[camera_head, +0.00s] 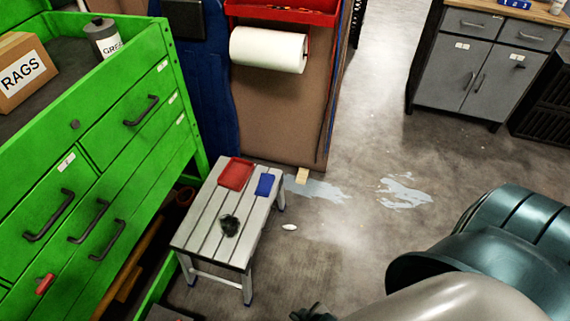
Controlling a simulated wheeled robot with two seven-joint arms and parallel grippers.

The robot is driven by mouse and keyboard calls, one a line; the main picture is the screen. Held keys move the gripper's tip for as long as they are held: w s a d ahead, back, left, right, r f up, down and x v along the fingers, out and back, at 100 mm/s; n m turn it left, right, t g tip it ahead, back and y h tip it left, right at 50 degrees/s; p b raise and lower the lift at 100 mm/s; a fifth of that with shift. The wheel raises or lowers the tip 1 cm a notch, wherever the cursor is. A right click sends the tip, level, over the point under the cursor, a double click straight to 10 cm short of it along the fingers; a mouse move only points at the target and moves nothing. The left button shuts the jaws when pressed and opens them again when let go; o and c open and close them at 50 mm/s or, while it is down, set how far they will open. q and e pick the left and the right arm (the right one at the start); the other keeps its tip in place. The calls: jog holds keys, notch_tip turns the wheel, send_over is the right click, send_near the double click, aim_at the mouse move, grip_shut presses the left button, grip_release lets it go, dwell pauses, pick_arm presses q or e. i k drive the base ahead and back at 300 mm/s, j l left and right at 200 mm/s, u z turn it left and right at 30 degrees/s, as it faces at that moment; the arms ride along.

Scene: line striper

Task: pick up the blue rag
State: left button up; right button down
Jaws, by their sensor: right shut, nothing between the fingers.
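The blue rag (265,185) looks like a small flat blue piece lying at the far right corner of a grey slatted bench (192,232). A red folded piece or shallow tray (236,174) lies to its left, and a dark crumpled thing (230,225) lies nearer on the slats. My right arm comes in from the lower right. Only a dark part of my right gripper (312,313) shows at the bottom edge, right of and nearer than the bench; it is shut and empty, well apart from the rag. My left gripper is not in view.
A green drawer cabinet (130,125) stands close left of the bench, with a RAGS box (25,70) on top. A paper towel roll (268,50) hangs behind. Pale spills (403,192) and a small white object (289,227) lie on the otherwise open floor. Grey cabinets (480,65) stand back right.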

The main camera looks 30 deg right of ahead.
aim_at(266, 180)
jog(key=z, duration=0.85)
